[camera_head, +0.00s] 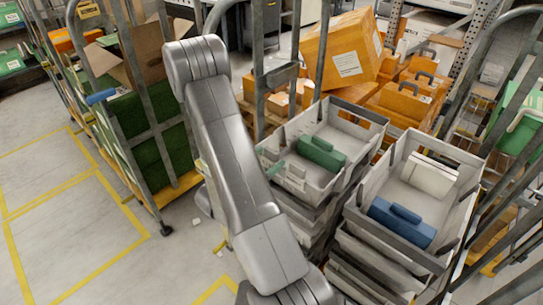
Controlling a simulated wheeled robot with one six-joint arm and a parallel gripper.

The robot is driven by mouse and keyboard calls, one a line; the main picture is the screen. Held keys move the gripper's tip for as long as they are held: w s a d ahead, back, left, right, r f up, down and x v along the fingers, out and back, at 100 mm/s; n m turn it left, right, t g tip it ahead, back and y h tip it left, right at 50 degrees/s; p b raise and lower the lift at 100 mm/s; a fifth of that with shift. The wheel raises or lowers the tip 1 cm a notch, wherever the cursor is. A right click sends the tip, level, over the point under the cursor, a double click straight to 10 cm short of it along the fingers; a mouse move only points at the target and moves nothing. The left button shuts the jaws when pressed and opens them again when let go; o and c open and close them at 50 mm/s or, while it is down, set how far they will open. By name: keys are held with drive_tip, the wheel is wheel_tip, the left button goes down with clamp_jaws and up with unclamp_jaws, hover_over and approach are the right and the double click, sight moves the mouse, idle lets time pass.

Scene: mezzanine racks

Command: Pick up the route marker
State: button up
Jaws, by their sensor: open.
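I cannot tell which thing in view is the route marker. A green block-like item (321,153) with a raised part on top lies in the left grey tote (290,183). A small teal piece (276,169) shows at that tote's left wall. A blue item (402,222) of similar shape lies in the right grey tote (385,239), near its front. A white box (430,176) lies behind it. My grey arm rises from the bottom middle to the upper left and hides part of the left tote stack. My gripper is not in view.
Both totes top stacks between metal cage rails. A cage trolley (153,150) with green contents and an open cardboard box (147,52) stands at left. Orange boxes (345,53) are piled behind the totes. The floor (75,225) with yellow lines is mostly clear at lower left.

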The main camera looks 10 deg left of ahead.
drive_tip(key=shift+x, duration=1.15)
drive_tip(key=c, duration=0.7)
drive_tip(key=shift+r, duration=0.15)
